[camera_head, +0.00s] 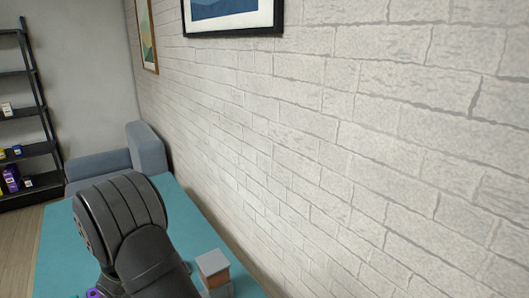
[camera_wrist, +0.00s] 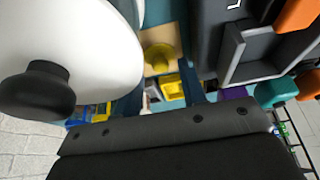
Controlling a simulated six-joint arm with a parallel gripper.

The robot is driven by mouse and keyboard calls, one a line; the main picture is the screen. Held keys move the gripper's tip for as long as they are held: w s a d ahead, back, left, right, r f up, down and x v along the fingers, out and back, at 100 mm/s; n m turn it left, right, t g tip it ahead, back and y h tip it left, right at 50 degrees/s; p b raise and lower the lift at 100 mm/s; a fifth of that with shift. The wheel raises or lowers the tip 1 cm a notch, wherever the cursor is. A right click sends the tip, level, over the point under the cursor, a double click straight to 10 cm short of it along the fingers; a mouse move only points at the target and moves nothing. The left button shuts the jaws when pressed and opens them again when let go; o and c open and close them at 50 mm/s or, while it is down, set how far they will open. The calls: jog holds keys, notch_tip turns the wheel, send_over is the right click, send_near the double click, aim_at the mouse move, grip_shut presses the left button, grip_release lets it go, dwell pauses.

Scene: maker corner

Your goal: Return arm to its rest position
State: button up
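My dark, ribbed arm (camera_head: 122,215) rises over the teal table (camera_head: 195,200) in the head view, close to the camera. The gripper's fingers do not show there. In the wrist view a wide dark part with round bolts (camera_wrist: 160,135) fills the bottom and seems to be my own. I cannot make out two fingertips or anything held between them.
A grey-topped, brown-sided box (camera_head: 214,270) stands right of my arm, near the brick wall (camera_head: 340,130). A blue-grey seat (camera_head: 105,165) is beyond the table. The wrist view shows a white rounded thing with a black knob (camera_wrist: 35,90), a yellow round piece (camera_wrist: 160,57) and a grey tray (camera_wrist: 262,62).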

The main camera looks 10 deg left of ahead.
jog(key=shift+w+a+f, duration=0.15)
jog(key=shift+f, duration=0.4)
jog(key=shift+r, duration=0.15)
